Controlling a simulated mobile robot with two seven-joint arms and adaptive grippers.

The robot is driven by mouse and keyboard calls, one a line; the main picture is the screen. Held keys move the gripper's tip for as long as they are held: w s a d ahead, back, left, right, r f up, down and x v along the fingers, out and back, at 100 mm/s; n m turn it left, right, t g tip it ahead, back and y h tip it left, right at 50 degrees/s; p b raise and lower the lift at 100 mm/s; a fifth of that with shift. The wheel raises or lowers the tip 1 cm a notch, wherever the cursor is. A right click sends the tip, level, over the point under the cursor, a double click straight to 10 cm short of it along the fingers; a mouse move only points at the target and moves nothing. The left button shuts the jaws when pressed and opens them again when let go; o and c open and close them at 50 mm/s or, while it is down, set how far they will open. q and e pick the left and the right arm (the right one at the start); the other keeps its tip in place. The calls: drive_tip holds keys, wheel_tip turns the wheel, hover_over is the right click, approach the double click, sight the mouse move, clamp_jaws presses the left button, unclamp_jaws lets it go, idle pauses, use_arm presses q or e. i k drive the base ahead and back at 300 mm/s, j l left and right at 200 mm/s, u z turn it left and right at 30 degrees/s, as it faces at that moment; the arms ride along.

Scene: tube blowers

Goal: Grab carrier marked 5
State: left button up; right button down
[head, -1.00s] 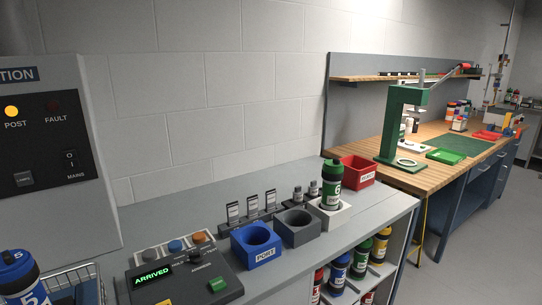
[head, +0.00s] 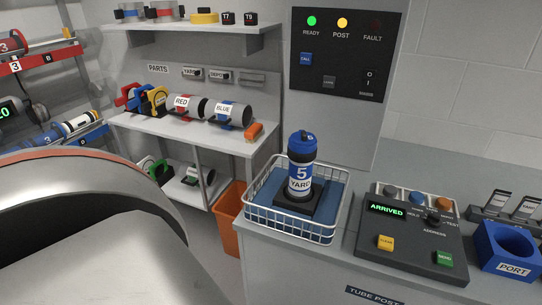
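Neither of my grippers shows in the head view.
Right of the basket is a control panel (head: 408,240) reading "ARRIVED", then a blue "PORT" holder (head: 510,250). An orange bin (head: 229,225) stands left of the counter. Shelves behind hold red and blue labelled cylinders (head: 228,114). A box with lamps (head: 342,55) hangs behind the basket.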

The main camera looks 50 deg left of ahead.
sight(299, 190)
drive_tip(key=u, duration=1.25)
